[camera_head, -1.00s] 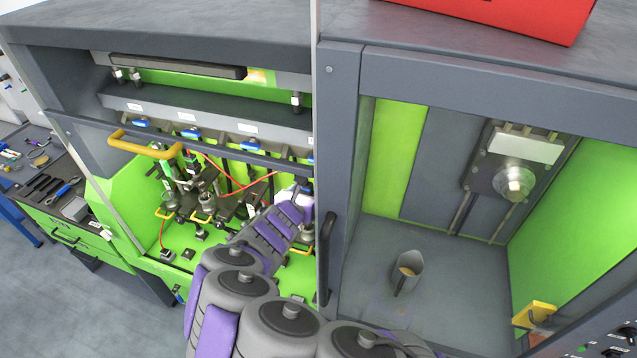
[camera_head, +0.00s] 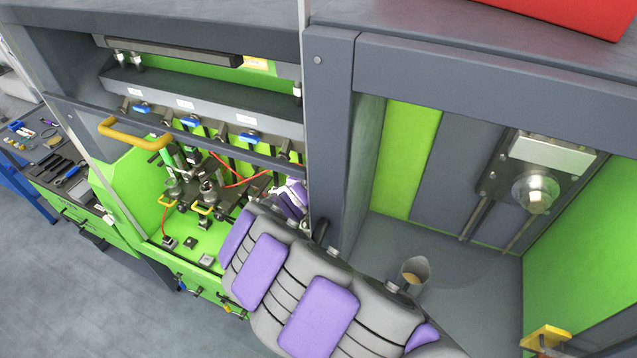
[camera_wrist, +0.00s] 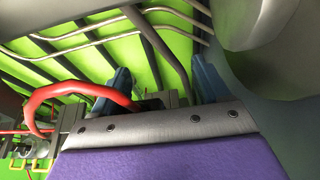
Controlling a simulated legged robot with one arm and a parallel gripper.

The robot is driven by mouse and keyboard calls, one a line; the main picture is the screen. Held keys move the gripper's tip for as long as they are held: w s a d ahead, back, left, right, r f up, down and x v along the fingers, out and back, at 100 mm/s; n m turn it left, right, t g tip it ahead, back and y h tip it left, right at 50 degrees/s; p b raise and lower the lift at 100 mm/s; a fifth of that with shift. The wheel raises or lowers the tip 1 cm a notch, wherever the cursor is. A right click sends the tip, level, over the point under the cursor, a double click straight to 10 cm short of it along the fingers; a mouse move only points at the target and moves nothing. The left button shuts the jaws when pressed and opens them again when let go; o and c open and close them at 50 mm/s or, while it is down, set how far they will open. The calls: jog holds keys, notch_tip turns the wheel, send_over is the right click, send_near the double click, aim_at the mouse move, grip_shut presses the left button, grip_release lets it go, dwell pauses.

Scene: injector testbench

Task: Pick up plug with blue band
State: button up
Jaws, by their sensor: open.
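I cannot make out a plug with a blue band in either view. In the wrist view my gripper (camera_wrist: 160,82) shows as two dark blue fingers set apart, with no object clearly held between them. A thick red cable (camera_wrist: 85,88) curves just left of the fingers, beside dark and metal fittings that are partly hidden by my wrist. In the head view my arm reaches into the green testbench bay (camera_head: 150,205), and the arm hides the gripper and the bay's right part.
Blue-handled valves (camera_head: 190,120) line the bay's upper rail. Injector fittings (camera_head: 207,190) and red cables (camera_head: 240,184) stand below. A yellow handle (camera_head: 135,133) crosses the front. A grey post (camera_head: 330,150) separates the right compartment, which holds a mug (camera_head: 415,270).

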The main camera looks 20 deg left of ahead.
jog(key=shift+s+a, duration=0.1)
jog(key=shift+s, duration=0.1)
jog(key=shift+s+a, duration=0.2)
jog(key=shift+a, duration=0.35)
jog(key=shift+s+a, duration=0.15)
jog(key=shift+a, duration=0.35)
jog(key=shift+c, duration=1.1)
jog(key=shift+a+f, duration=0.15)
jog(key=shift+a, duration=0.15)
jog(key=shift+c, duration=1.4)
jog(key=shift+w+d, duration=0.2)
jog(key=shift+d, duration=0.75)
jog(key=c, duration=0.5)
jog(key=shift+a, duration=0.1)
jog(key=shift+c, duration=0.3)
